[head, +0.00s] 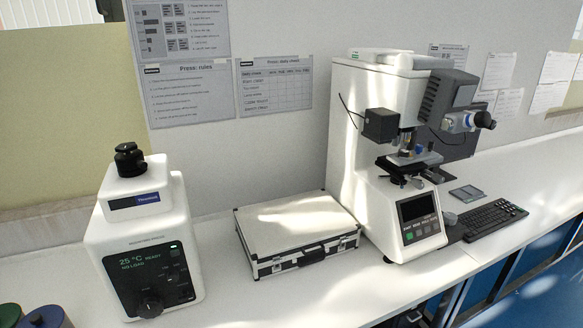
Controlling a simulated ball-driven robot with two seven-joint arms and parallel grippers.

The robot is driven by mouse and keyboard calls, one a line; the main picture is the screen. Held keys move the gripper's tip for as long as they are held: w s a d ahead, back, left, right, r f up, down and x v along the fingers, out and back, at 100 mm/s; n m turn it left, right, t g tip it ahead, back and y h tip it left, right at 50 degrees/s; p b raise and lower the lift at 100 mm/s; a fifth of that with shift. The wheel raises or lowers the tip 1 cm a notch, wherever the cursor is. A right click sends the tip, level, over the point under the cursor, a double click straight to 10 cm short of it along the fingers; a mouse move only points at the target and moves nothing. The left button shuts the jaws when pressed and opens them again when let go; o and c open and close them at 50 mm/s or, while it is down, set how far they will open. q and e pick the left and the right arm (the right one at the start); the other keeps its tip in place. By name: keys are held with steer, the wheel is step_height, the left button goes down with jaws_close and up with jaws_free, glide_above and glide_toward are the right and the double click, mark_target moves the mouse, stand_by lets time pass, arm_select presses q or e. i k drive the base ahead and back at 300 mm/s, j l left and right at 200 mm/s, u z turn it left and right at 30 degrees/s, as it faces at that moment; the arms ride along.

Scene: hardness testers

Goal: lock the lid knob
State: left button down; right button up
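The lid knob (129,160) is a black, stepped round knob on top of the white press (145,245) at the left of the bench. It sits upright on the press's top block, which has a blue label (147,198). Whether the knob is locked cannot be told from here. The press's front panel (150,270) reads 25 °C, READY and NO LOAD, with a black dial (150,304) low on it. Neither of my grippers is in view.
A silver case (295,228) lies shut right of the press. Beyond it stand a white hardness tester (385,150) and a keyboard (490,217). Green and blue round-topped containers (45,318) show at the lower left. Bench around the press's front is clear.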

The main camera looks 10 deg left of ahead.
mark_target(123, 148)
steer(key=u, duration=1.4)
